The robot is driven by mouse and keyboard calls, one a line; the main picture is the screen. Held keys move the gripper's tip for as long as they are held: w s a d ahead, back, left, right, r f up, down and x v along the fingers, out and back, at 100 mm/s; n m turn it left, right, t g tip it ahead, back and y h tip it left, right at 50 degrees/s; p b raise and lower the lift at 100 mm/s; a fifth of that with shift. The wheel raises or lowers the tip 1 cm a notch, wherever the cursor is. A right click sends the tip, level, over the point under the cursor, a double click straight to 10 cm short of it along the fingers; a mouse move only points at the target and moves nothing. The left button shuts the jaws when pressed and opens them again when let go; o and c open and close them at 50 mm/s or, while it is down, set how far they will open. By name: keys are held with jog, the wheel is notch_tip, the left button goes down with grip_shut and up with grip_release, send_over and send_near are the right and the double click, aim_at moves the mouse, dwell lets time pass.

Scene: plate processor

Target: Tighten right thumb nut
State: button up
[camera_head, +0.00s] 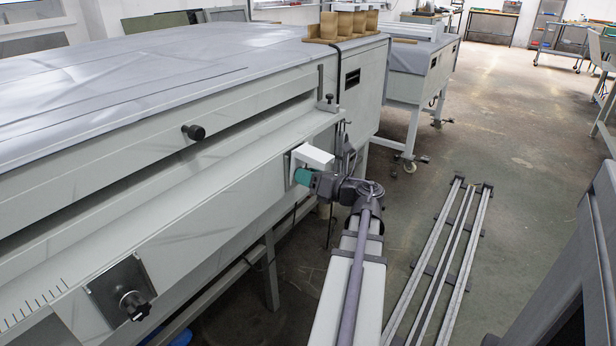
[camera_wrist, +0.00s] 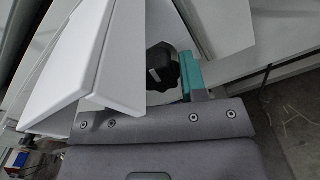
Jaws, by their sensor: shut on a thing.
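The right thumb nut (camera_wrist: 162,68) is a black lobed knob with a pale centre stud, against a pale plate in the wrist view. My gripper (camera_head: 302,176) is at the right part of the machine's front panel, under a white angled cover (camera_head: 313,155). One teal finger lies along the right side of the nut in the wrist view. The white cover (camera_wrist: 65,65) hides the other finger. My gripper is shut on the nut. In the head view my gripper and the cover hide this nut. The left thumb nut (camera_head: 134,305) sits on a dark plate (camera_head: 118,288) at lower left.
The machine's long front panel (camera_head: 190,215) runs along the left. A black knob (camera_head: 194,132) sticks out above it, and a small latch (camera_head: 327,103) is at the right corner. Rails (camera_head: 450,260) lie on the floor at right. Brown holders (camera_head: 345,24) stand on top.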

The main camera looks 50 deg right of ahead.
jog(key=o, duration=0.9)
